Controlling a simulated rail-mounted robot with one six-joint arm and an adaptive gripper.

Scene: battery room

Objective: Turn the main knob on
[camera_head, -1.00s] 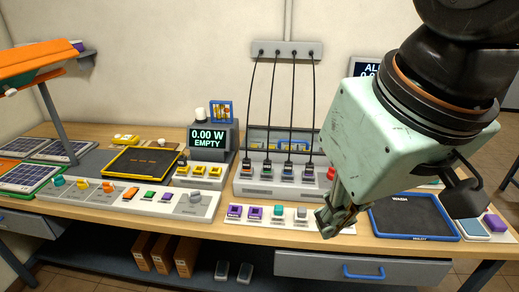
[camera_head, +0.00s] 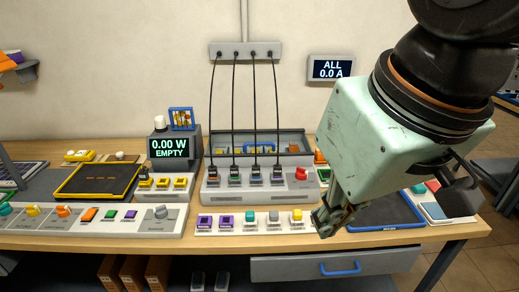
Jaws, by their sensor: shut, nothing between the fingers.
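A large grey knob (camera_head: 161,212) stands at the right end of the long pale control strip (camera_head: 120,226) at the bench's left front. A red knob (camera_head: 302,174) is at the right end of the grey charging unit (camera_head: 215,190). I cannot read which of them is the main knob. My gripper (camera_head: 322,224) is shut and empty, pointing down at the right end of the row of small coloured blocks. It is apart from both knobs, well to the right of the grey one. The arm hides part of the bench behind it.
A display (camera_head: 168,148) reads 0.00 W EMPTY; a wall display (camera_head: 331,68) reads ALL 0.0 A. Black cables (camera_head: 234,110) hang down to the charging unit. Small blocks (camera_head: 250,218) stand in front of it. A dark blue-edged mat (camera_head: 385,213) lies right.

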